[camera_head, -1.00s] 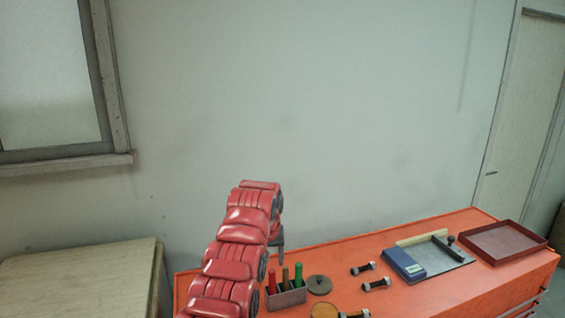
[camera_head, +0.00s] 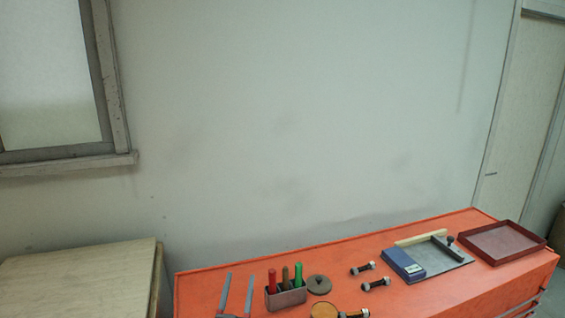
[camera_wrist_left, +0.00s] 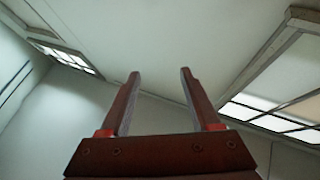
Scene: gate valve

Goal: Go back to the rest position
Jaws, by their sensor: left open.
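My left gripper (camera_head: 237,295) shows at the bottom of the head view, with two grey fingers apart and nothing between them. It is in front of the orange cabinet's left part, left of the holder with colored handles. In the left wrist view the fingers (camera_wrist_left: 160,85) are spread and empty, pointing toward the upper walls and ceiling. The rest of my left arm is out of the head view.
An orange cabinet (camera_head: 340,258) carries a handle holder (camera_head: 287,298), a round lid (camera_head: 319,284), several bolts (camera_head: 376,284), a blue box (camera_head: 404,264) on a grey plate and a dark red tray (camera_head: 502,242). A wooden table (camera_head: 80,280) stands at left. The space above is clear.

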